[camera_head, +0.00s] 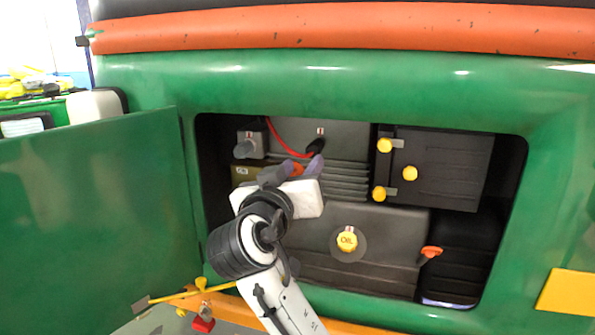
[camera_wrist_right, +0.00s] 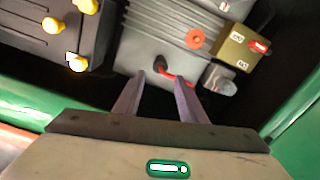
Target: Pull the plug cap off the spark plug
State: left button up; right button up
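The black plug cap (camera_head: 315,147) sits on the grey engine block, with a red wire (camera_head: 284,143) running from it to the left. In the right wrist view the cap (camera_wrist_right: 159,61) shows beyond and between the fingertips, with the red wire (camera_wrist_right: 178,76) beside it. The spark plug itself is hidden under the cap. My right gripper (camera_head: 292,170) is open, in front of the engine just below the cap. In the right wrist view its two fingers (camera_wrist_right: 160,77) are apart with nothing held between them. My left gripper is not in view.
The green body's opening frames the engine, and an open green door (camera_head: 95,225) stands at left. A yellow oil cap (camera_head: 347,240), a black panel with yellow knobs (camera_head: 450,170), an orange knob (camera_wrist_right: 195,39) and a switch box (camera_wrist_right: 236,46) are nearby.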

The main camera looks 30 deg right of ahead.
aim_at(312, 152)
jog(key=shift+x, duration=4.2)
jog(key=c, duration=0.9)
